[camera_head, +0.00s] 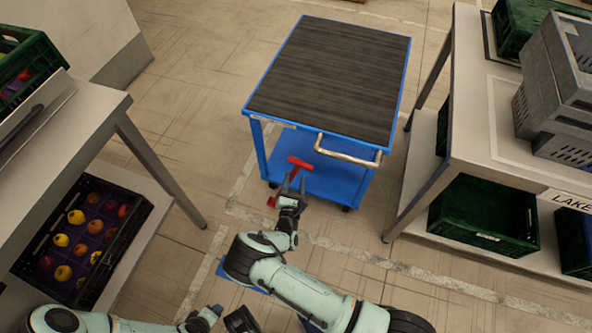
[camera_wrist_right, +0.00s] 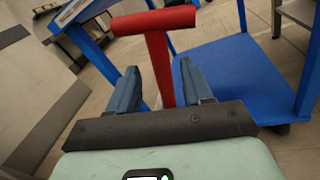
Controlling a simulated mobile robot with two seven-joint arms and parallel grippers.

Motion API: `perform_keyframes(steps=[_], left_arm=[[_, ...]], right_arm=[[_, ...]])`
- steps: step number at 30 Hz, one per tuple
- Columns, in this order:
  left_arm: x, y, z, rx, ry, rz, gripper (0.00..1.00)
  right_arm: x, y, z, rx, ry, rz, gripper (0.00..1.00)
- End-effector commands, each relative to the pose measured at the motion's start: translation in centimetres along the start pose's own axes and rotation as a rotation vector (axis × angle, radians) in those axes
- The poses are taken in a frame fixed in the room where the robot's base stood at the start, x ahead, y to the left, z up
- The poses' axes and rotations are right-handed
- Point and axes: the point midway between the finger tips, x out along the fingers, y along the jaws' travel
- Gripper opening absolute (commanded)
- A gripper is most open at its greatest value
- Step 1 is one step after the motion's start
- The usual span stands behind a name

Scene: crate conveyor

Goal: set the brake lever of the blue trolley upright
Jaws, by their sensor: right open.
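The blue trolley (camera_head: 264,150) stands in the middle of the head view, with a dark top and a silver handle (camera_head: 348,152). Its red T-shaped brake lever (camera_head: 301,163) is at the near left end, below the top. In the right wrist view the lever's red crossbar (camera_wrist_right: 153,20) lies beyond the fingertips and its stem runs down between them. My right gripper (camera_head: 292,186) is open, with the lever stem between its blue fingers (camera_wrist_right: 158,76). I cannot tell the lever's exact tilt. My left gripper (camera_head: 207,317) is low at the left, away from the trolley; its jaws are unclear.
A bench (camera_head: 130,125) at the left has a black crate of fruit (camera_head: 118,258) on its lower shelf. A shelf unit (camera_head: 470,140) at the right holds grey crates (camera_head: 550,105) and a green crate (camera_head: 485,215). The floor around the trolley is clear.

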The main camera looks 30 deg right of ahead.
Motion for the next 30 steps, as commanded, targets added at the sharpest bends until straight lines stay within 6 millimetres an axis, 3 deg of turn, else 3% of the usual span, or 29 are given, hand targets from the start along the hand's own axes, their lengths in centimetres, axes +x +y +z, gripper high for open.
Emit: perform_keyframes(steps=[4,9,20,23,25,30], left_arm=[[1.1,-0.4,-1.3,-0.003,0.038,-0.003,0.54],[1.7,-1.1,-0.4,-0.010,0.011,-0.016,0.54],[1.8,-1.3,-0.2,-0.013,0.003,-0.020,0.54],[1.8,-1.3,-0.2,-0.013,0.003,-0.020,0.54],[1.8,-1.3,-0.2,-0.013,0.003,-0.020,0.54],[1.9,-1.4,-0.1,-0.013,0.002,-0.020,0.54]], right_arm=[[2.7,-0.1,-0.1,0.001,-0.002,-0.001,0.50],[4.5,-0.1,-0.1,0.001,-0.001,-0.002,0.50],[5.1,0.0,0.0,0.000,0.000,-0.001,0.50],[5.0,0.0,0.0,0.000,0.000,-0.002,0.24],[5.0,0.0,0.0,0.000,0.000,-0.002,0.01],[5.1,0.1,0.0,-0.002,0.001,-0.002,0.00]])
